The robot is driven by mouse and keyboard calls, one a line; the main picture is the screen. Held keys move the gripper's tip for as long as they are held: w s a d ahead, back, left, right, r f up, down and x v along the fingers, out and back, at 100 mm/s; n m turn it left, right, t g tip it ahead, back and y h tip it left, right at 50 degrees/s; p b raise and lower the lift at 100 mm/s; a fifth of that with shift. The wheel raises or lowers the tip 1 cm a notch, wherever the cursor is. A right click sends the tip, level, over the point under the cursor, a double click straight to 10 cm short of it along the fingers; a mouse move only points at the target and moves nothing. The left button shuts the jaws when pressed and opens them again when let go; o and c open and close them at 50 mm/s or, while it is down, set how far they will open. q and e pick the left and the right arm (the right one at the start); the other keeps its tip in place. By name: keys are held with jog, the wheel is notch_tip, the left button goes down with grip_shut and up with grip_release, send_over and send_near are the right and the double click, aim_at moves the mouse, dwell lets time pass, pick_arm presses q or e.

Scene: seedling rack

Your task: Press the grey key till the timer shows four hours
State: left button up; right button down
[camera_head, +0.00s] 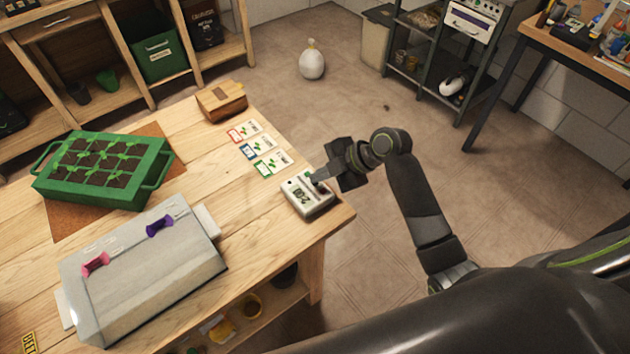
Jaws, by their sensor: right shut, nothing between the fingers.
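The white timer (307,201) lies on the wooden table near its right front corner. Its small display looks like 2:00, though the digits are tilted and small. The grey key is not clearly visible; the fingertips cover part of the face. My left gripper is not in view.
A grey case (150,285) with pink and purple items and a green seedling tray (60,193) stand to the left. The table's right edge is close to the timer.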

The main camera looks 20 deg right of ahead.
jog(key=shift+r, duration=0.1)
jog(key=shift+r+p, duration=0.6)
jog(key=shift+r, duration=0.05)
jog(key=shift+r, duration=0.1)
notch_tip(320, 180, up, 5)
jog(key=p, duration=0.4)
dwell(0.5)
dwell(2.1)
notch_tip(320, 180, up, 4)
jog(key=m+p, duration=0.3)
jog(key=m, duration=0.6)
jog(key=m+p, duration=0.4)
jog(key=m, duration=0.6)
jog(key=shift+s+a+f+t, duration=0.1)
jog(key=shift+s+f+t, duration=0.1)
jog(key=shift+t, duration=0.2)
